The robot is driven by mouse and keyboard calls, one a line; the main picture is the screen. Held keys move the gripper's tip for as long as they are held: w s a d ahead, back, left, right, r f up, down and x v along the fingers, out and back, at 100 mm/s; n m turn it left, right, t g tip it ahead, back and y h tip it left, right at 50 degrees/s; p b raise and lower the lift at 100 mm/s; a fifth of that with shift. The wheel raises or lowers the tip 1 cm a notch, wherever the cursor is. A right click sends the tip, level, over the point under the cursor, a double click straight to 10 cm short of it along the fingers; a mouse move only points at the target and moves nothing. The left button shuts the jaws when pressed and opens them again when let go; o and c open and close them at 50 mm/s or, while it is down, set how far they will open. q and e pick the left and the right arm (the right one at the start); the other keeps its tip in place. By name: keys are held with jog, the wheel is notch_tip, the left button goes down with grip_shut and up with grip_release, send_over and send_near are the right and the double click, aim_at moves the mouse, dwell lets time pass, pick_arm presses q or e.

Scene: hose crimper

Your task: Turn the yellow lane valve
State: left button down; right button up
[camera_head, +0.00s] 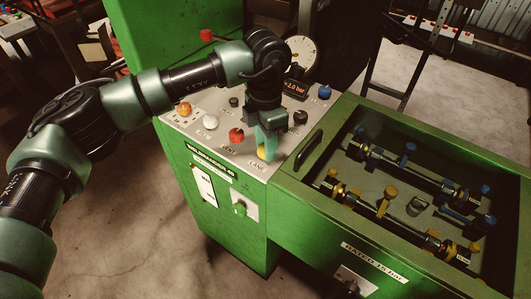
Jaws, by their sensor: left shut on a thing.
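The yellow lane valve (262,153) is a small yellow handle on the sloped grey control panel (240,166), just above the "LANE" label. My left gripper (266,146) reaches down from above and is shut on it. The fingers hide most of the valve, so I cannot tell how far it is turned. My right gripper is not in view.
A red knob (236,135), a white knob (210,122), an orange knob (184,109) and a blue knob (324,92) stand nearby on the panel. A round gauge (301,52) is behind. An open green tank (318,151) with hose fittings is at right.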

pick_arm(q)
jog(key=shift+m+b, duration=1.35)
jog(key=shift+m, duration=0.35)
jog(key=shift+r, duration=0.1)
jog(key=c, duration=1)
grip_release()
notch_tip(320, 180, up, 8)
jog(key=shift+f+b, duration=0.1)
jog(key=shift+b, duration=0.4)
jog(key=shift+f, duration=0.1)
